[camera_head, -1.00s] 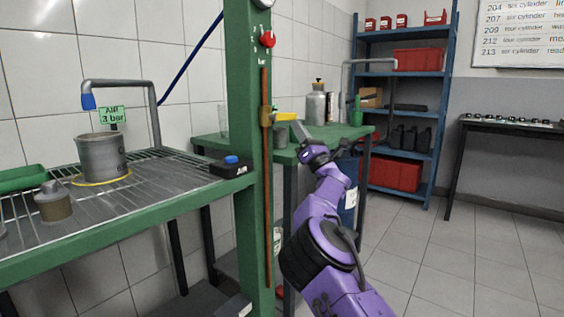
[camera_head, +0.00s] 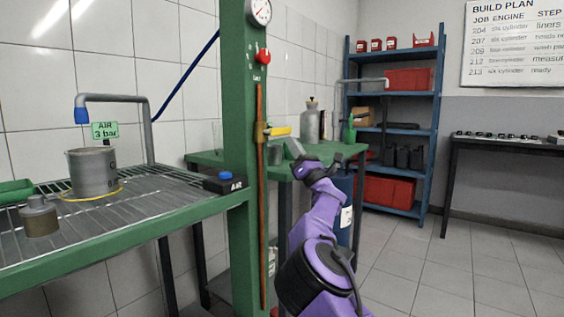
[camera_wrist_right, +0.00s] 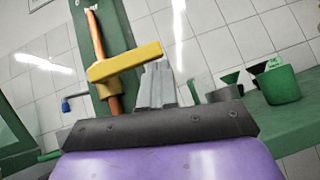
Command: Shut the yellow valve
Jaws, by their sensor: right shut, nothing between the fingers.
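The yellow valve handle (camera_head: 280,132) sticks out to the right from a brass valve body (camera_head: 261,132) on a copper pipe (camera_head: 261,200), which runs down the green post. In the right wrist view the yellow handle (camera_wrist_right: 125,60) lies roughly level, across the pipe and tilted in the picture. My right gripper (camera_head: 294,147) is shut and empty, just below and right of the handle's free end. In the wrist view its grey fingers (camera_wrist_right: 157,82) are together beside the handle's right end; whether they touch it I cannot tell. My left gripper is not in view.
The green post (camera_head: 238,80) carries a gauge (camera_head: 259,11) and a red knob (camera_head: 263,56) above the valve. A green-edged grating bench (camera_head: 110,232) with a grey cylinder (camera_head: 93,172) stands at left. A green table (camera_head: 335,150) stands behind my arm. The floor at right is clear.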

